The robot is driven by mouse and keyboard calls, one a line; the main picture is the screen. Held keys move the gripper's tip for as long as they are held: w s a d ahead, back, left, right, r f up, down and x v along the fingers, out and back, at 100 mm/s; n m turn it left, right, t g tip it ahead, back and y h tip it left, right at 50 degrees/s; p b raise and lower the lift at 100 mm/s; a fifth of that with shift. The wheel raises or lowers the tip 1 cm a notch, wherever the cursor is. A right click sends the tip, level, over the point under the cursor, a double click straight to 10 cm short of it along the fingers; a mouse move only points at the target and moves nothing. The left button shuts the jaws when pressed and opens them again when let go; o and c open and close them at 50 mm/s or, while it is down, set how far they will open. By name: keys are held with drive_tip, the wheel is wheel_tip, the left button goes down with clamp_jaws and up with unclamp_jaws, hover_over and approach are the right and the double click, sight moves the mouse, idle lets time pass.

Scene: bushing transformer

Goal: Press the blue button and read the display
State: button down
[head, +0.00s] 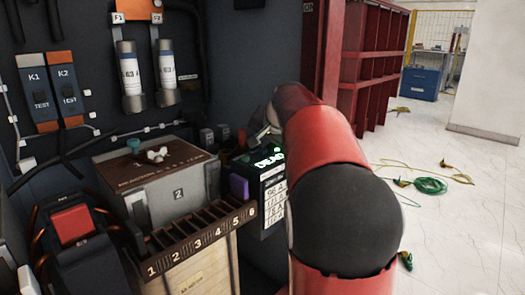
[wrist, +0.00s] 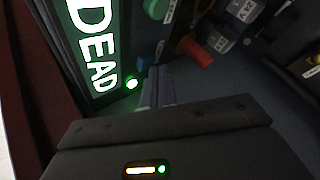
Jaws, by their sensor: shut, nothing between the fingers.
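The display (head: 270,157) is the lit green face of a dark box right of centre in the head view, and it reads "DEAD". It shows close up in the wrist view (wrist: 88,45), with the same bright green-white letters and a small lit green dot beside them. I cannot clearly make out a blue button; a purple-blue block (head: 238,187) shows at the left side of the display box. My gripper (wrist: 157,84) is shut and empty, beside the display in the wrist view.
A red button (head: 73,225) is further left. Red shelving (head: 372,60) and open floor (head: 470,220) with loose cables lie right.

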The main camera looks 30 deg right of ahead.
sight(264, 151)
drive_tip(key=shift+f+b, duration=0.3)
drive_tip(key=shift+f, duration=0.2)
drive_tip(key=shift+r, duration=0.1)
idle(0.5)
drive_tip(key=shift+r+p, duration=0.8)
drive_tip(key=shift+r, duration=0.15)
wheel_tip(264, 151, up, 2)
drive_tip(key=shift+r+p, duration=0.15)
drive_tip(key=shift+p, duration=1)
drive_tip(key=shift+r, duration=1.2)
